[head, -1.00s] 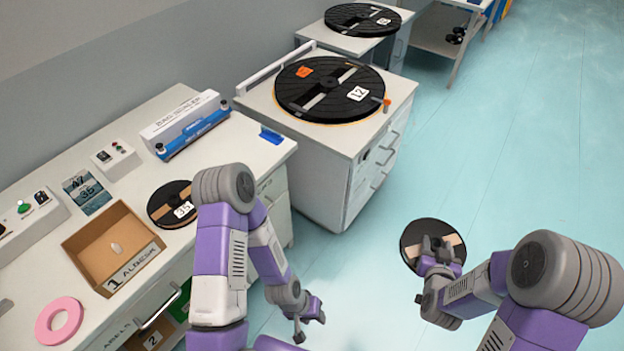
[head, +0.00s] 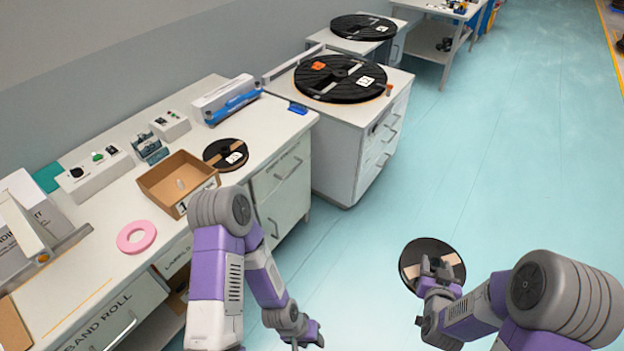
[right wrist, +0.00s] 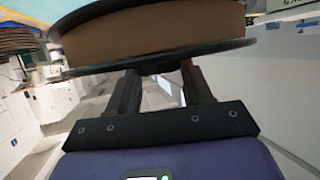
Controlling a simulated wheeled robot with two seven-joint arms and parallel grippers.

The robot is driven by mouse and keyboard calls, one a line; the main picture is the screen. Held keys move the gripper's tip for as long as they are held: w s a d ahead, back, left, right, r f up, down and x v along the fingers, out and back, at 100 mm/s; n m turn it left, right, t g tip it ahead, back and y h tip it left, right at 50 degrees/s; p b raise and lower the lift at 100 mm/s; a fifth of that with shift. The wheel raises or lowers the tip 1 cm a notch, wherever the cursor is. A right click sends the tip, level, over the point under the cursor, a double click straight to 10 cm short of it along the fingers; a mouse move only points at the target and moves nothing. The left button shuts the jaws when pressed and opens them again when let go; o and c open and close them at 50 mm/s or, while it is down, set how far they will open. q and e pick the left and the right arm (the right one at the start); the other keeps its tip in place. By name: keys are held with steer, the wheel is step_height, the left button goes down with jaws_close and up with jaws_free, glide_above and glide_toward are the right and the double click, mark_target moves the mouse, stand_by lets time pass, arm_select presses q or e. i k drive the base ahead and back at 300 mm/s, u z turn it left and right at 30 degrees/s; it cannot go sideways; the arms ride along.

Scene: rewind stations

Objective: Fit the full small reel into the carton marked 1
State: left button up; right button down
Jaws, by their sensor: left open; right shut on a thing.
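A small black reel (head: 408,262) with a tan winding is held in my right gripper (head: 436,268), out over the floor right of the benches. In the right wrist view the reel (right wrist: 155,35) shows edge on, its brown winding filling the width between black flanges, above the shut fingers (right wrist: 157,90). My left gripper (head: 305,335) is open and empty, low beside the bench. The open cardboard carton (head: 160,205) stands on the bench, its front label partly hidden by my left arm; a small pale thing (head: 181,184) lies inside.
Another small black reel (head: 218,160) with a white label lies on the bench behind the carton. A pink ring (head: 137,237) lies in front. A large reel (head: 340,92) sits on a drawer cabinet (head: 335,160). The blue floor (head: 480,180) is clear.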

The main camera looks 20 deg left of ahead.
mark_target(182, 188)
steer(key=z, duration=0.05)
steer(key=k, duration=0.3)
steer(key=u, duration=2.3)
